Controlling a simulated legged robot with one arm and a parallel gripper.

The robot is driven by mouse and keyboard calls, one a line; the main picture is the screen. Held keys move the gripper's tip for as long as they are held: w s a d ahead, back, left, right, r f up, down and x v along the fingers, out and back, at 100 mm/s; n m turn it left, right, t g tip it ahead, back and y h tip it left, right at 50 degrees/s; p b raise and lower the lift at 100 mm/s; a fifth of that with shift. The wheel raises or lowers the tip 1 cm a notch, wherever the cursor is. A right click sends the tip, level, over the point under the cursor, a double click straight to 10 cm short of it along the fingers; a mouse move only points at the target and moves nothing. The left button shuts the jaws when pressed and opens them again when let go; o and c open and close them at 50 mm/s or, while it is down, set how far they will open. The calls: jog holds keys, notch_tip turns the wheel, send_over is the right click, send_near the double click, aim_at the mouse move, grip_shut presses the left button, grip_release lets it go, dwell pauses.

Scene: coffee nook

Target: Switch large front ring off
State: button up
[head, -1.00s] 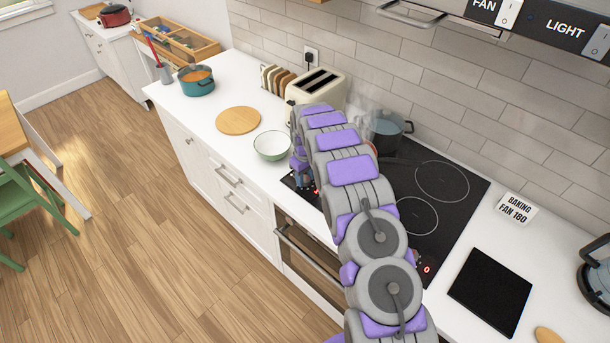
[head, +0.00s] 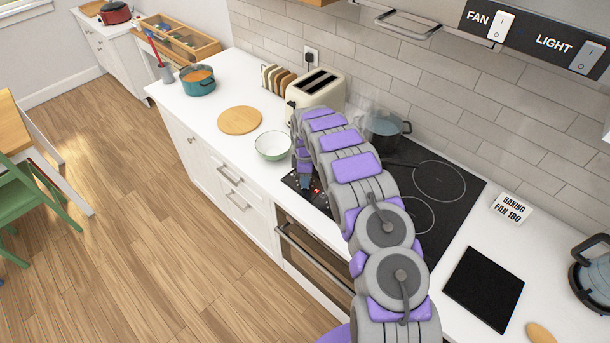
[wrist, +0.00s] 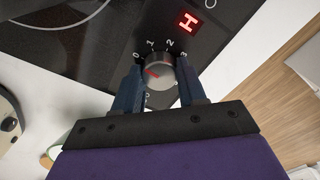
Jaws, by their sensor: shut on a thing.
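In the wrist view a dark round knob (wrist: 160,82) with a metallic rim sits on the black cooktop panel. Its red mark points left and slightly up, towards the side of the 0. The printed numbers 0, 1, 2 and 3 arc around its far side. My gripper (wrist: 160,76) is shut on the knob, one dark finger on each side. A red display (wrist: 188,22) beside the knob shows an H-like sign. In the head view my gripper (head: 304,182) is at the cooktop's front left edge, and my arm hides much of the cooktop (head: 455,215).
A steaming pot (head: 383,132) stands at the back of the cooktop. A green-rimmed bowl (head: 273,147) and a toaster (head: 318,92) are close left of my arm. A round board (head: 240,120) lies further left. A black square mat (head: 483,288) lies at right.

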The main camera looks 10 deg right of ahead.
jog(key=shift+w+r+n, duration=0.15)
jog(key=shift+w+n, duration=0.05)
jog(key=shift+n, duration=0.4)
jog(key=o, duration=1.1)
jog(key=shift+s, duration=0.1)
jog(key=shift+c, duration=0.2)
notch_tip(320, 180, up, 17)
